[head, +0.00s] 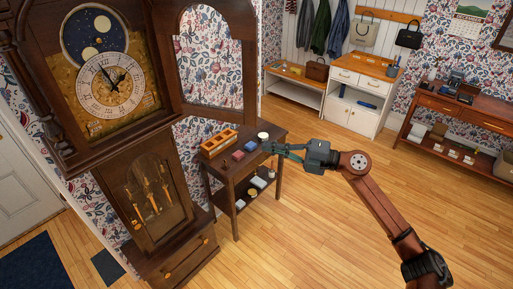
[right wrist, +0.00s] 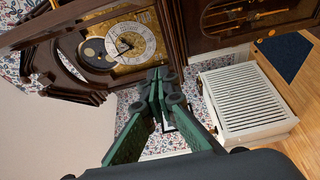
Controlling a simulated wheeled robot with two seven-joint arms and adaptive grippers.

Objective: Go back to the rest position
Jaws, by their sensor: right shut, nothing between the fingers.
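My right gripper (head: 272,148) is shut and empty. In the head view its arm reaches in from the lower right, and the fingertips are over or close to the right end of a small dark side table (head: 236,168); I cannot tell whether they touch anything there. In the right wrist view the green fingers (right wrist: 158,78) are closed together, pointing toward the clock. The tall clock (head: 110,85) stands at the left of the head view with its upper door open; it also shows in the right wrist view (right wrist: 130,40). My left gripper is not in view.
The side table holds a wooden compartment tray (head: 218,143), a red block (head: 238,155), a blue block (head: 251,145) and a white round container (head: 263,136). A white cabinet (head: 358,95) and a long desk (head: 462,108) stand at the back. The wooden floor (head: 300,240) is clear.

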